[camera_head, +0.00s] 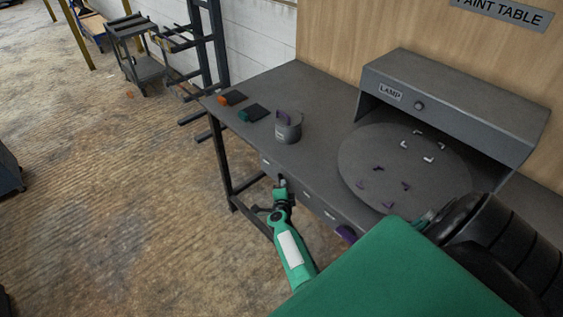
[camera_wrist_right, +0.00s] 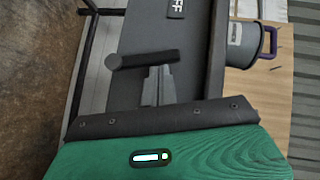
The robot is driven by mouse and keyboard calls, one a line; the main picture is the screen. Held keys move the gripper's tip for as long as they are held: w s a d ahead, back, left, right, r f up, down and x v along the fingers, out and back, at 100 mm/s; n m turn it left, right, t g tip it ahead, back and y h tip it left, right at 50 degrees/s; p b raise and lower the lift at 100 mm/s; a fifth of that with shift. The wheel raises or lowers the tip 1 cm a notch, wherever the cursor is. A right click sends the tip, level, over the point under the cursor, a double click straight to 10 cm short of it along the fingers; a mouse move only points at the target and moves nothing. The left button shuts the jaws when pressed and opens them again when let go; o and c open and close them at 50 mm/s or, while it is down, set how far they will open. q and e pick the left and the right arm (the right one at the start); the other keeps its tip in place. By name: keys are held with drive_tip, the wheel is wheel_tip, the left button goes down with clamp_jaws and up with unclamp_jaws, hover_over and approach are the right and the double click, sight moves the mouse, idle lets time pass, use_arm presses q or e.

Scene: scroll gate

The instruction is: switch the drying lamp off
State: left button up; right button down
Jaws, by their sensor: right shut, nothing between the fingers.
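The lamp hood (camera_head: 455,105) stands on the paint table, with a "LAMP" label and a round knob (camera_head: 420,105) on its face. In the right wrist view a dark lever (camera_wrist_right: 150,58) with a round hub at its left end lies across the table's front panel. My right gripper (camera_head: 282,183) is shut and empty at the table's front edge. In the wrist view its fingertips (camera_wrist_right: 158,72) are at the lever's side; contact cannot be told. The left gripper is not in view.
A grey pot (camera_head: 288,130) with a purple handle stands near the table's front edge, beside orange (camera_head: 231,98) and teal (camera_head: 246,115) items. A round turntable (camera_head: 350,165) carries small brackets. A dark rack (camera_head: 209,45) stands beyond the table; the floor at left is largely clear.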

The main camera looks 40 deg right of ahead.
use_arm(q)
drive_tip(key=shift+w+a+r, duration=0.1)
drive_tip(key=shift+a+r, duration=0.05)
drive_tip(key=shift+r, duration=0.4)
use_arm(e)
drive_tip(key=shift+w+r, duration=0.1)
drive_tip(key=shift+w, duration=0.9)
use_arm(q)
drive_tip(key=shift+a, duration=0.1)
use_arm(e)
drive_tip(key=shift+w+r, duration=0.15)
drive_tip(key=shift+w, duration=0.05)
use_arm(q)
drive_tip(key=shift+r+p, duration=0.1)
drive_tip(key=shift+p, duration=0.2)
use_arm(e)
drive_tip(key=shift+r, duration=0.1)
